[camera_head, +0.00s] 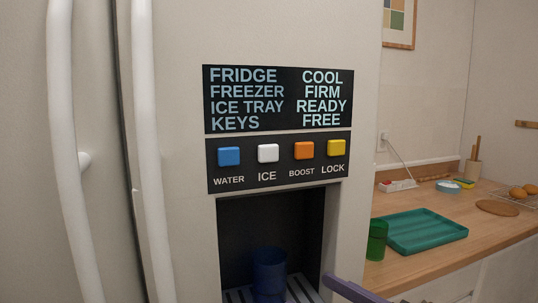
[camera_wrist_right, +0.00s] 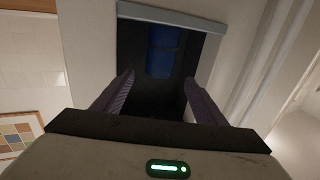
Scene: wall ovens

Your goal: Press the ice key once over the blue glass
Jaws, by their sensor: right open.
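The white ICE key (camera_head: 268,153) is on the dark key panel of the fridge dispenser, between the blue WATER key (camera_head: 229,156) and the orange BOOST key (camera_head: 304,151). The blue glass (camera_head: 269,272) stands upright on the grille in the dispenser niche, below the ICE key. In the right wrist view the blue glass (camera_wrist_right: 161,52) shows beyond the fingers. My right gripper (camera_wrist_right: 158,82) is open and empty, facing the niche. In the head view only a purple finger of it (camera_head: 352,290) shows, low right of the niche. My left gripper is not in view.
The yellow LOCK key (camera_head: 336,148) is rightmost. The display (camera_head: 278,98) reads fridge cool, freezer firm, ice tray ready, keys free. White door handles (camera_head: 150,150) stand out at left. A green glass (camera_head: 377,240) and green tray (camera_head: 425,231) are on the wooden counter at right.

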